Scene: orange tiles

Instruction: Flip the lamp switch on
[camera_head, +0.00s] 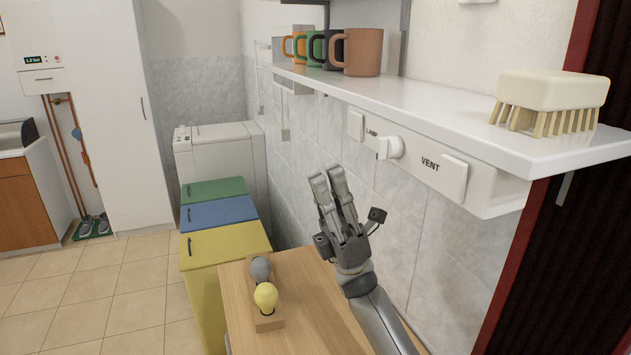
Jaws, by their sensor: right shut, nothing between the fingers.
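A white switch panel (425,160) runs along the tiled wall under the shelf. At its left end is a flat white rocker switch (356,125), with a partly hidden label beginning "LA" beside it. A round white knob (394,147) sticks out in the middle and covers part of that label. Another flat switch (453,179) is at the right, next to the word VENT. My right gripper (328,180) is shut and empty, fingers pointing up, below and left of the lamp switch in the picture and apparently apart from it. My left gripper is not in view.
The white shelf (440,118) overhangs the panel, bearing several mugs (362,52) and a brush (550,92). Below stands a wooden top (310,325) with a grey bulb (261,269) and a yellow bulb (265,297) in a wooden holder. Coloured bins stand left.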

